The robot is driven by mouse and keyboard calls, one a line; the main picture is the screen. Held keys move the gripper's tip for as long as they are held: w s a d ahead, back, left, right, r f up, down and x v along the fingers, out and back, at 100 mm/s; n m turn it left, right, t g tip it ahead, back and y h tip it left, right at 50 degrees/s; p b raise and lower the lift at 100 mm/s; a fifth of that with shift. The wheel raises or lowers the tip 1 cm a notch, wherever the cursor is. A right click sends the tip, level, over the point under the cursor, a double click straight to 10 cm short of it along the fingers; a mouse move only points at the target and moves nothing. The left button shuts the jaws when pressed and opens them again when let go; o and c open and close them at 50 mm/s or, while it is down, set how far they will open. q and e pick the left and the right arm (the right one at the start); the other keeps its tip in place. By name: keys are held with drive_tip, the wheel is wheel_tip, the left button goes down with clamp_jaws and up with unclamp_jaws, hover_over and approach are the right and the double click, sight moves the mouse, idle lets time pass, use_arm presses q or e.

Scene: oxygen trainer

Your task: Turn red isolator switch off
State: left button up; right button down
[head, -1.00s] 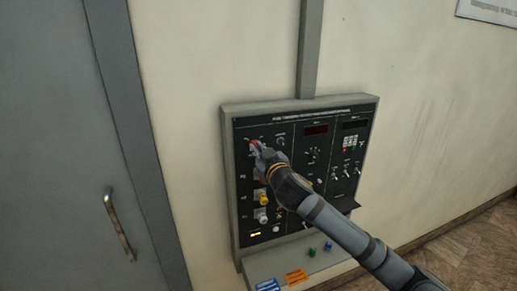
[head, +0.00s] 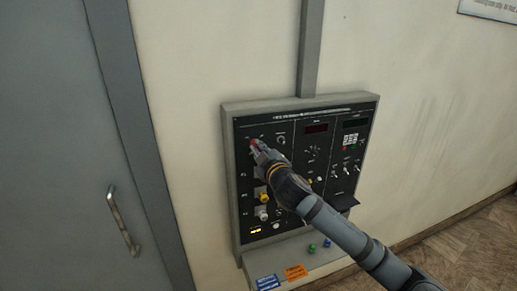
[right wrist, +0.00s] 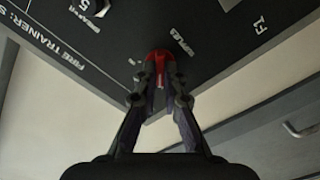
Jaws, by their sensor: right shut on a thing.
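The red isolator switch (head: 253,145) is at the upper left of the black control panel (head: 318,160) on the wall. My right gripper (head: 258,148) reaches it from the lower right and covers most of it in the head view. In the right wrist view, the fingertips of my right gripper (right wrist: 160,84) are shut on the red switch (right wrist: 160,58), one finger on each side. The switch's exact position marking is hidden by the fingers. My left gripper is not in view.
Yellow and white knobs (head: 263,198) sit below the switch on the panel. A grey door (head: 60,150) stands at left.

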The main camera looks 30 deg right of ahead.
idle(0.3)
drive_tip(key=c, duration=1.4)
unclamp_jaws()
drive_tip(key=shift+c, duration=0.2)
wheel_tip(320, 180, up, 10)
drive_tip(key=shift+r, duration=0.1)
